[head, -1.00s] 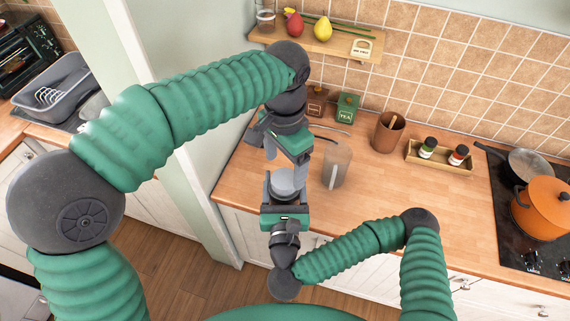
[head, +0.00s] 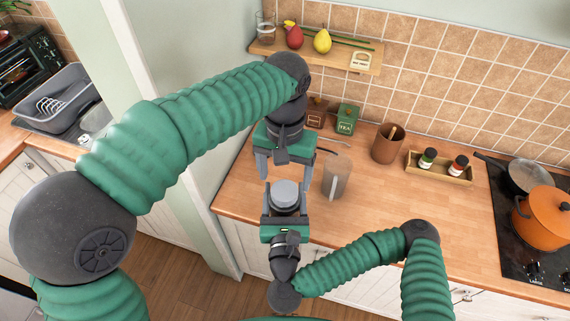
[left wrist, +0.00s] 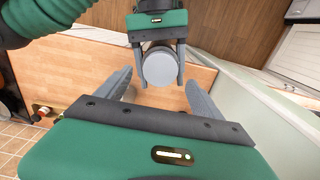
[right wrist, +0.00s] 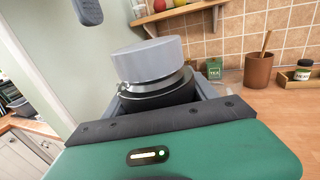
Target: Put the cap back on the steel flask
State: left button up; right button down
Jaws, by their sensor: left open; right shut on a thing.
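The steel flask (right wrist: 160,100) is upright in my right gripper (head: 286,200), which is shut around its dark body. The grey cap (right wrist: 152,62) sits on top of the flask, with a shiny steel ring showing just under it; I cannot tell whether it is fully seated. The cap also shows in the head view (head: 285,190) and face-on in the left wrist view (left wrist: 160,68). My left gripper (head: 284,170) is open and empty, just beyond the cap, its two fingers spread wide. One of its fingers (right wrist: 88,10) shows at the top of the right wrist view.
A grey see-through jug (head: 336,178) stands on the wooden counter (head: 400,215) right of the grippers. Behind are a green tea tin (head: 347,118), a brown pot (head: 388,145) and a spice tray (head: 440,172). A wall shelf (head: 345,60) hangs above. Pans stand on the hob at right.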

aim_at(285, 189)
pick_arm(q)
notch_tip(285, 189, down, 5)
jog(key=shift+f, duration=0.1)
jog(key=shift+c, duration=0.4)
jog(key=c, duration=1.4)
jog(key=o, duration=1.6)
jog(key=shift+r, duration=0.2)
notch_tip(285, 189, up, 12)
jog(key=shift+w+f, duration=0.15)
